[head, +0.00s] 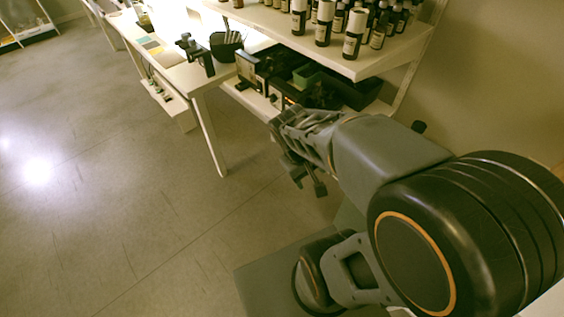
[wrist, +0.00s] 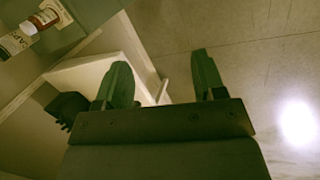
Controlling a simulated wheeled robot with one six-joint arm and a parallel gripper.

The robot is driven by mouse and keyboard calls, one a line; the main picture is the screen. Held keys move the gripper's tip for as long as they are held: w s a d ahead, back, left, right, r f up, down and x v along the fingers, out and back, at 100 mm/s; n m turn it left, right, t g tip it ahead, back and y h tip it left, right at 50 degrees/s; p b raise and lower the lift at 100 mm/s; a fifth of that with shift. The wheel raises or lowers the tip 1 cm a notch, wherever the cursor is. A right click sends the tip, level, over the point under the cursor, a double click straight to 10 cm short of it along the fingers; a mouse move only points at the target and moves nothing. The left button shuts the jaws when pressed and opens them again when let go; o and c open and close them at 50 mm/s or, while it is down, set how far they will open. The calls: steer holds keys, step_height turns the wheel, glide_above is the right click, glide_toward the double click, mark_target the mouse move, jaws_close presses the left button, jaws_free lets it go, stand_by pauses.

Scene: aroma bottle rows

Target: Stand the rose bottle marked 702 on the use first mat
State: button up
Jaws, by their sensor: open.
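Several dark bottles with white or black caps and pale labels stand in rows on the white shelf (head: 385,58) at the top of the head view. One bottle (head: 353,34) stands at the shelf's front edge. The labels are too small to read, so I cannot tell which is the rose bottle marked 702. I cannot identify the use first mat; small coloured flat pieces (head: 150,43) lie on the white table. My gripper (wrist: 160,84) is open and empty, its two green fingers apart. In the head view it is in front of the lower shelf, below the bottles.
The white table (head: 180,80) carries a black holder (head: 226,46) and a dark stand (head: 194,54). Dark bins (head: 318,86) sit on the lower shelf. A brown bottle (wrist: 38,22) shows at the wrist view's upper left. The floor at left is clear.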

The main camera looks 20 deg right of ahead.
steer(key=w+a+r+m+t+y, duration=0.1)
steer(key=w+a+r+t+y, duration=0.1)
steer(key=a, duration=0.4)
step_height(320, 180, up, 3)
steer(key=shift+w+a+f+t+y, duration=0.1)
steer(key=shift+w+a+t+y, duration=0.2)
steer(key=shift+t+y, duration=0.5)
steer(key=shift+d, duration=0.1)
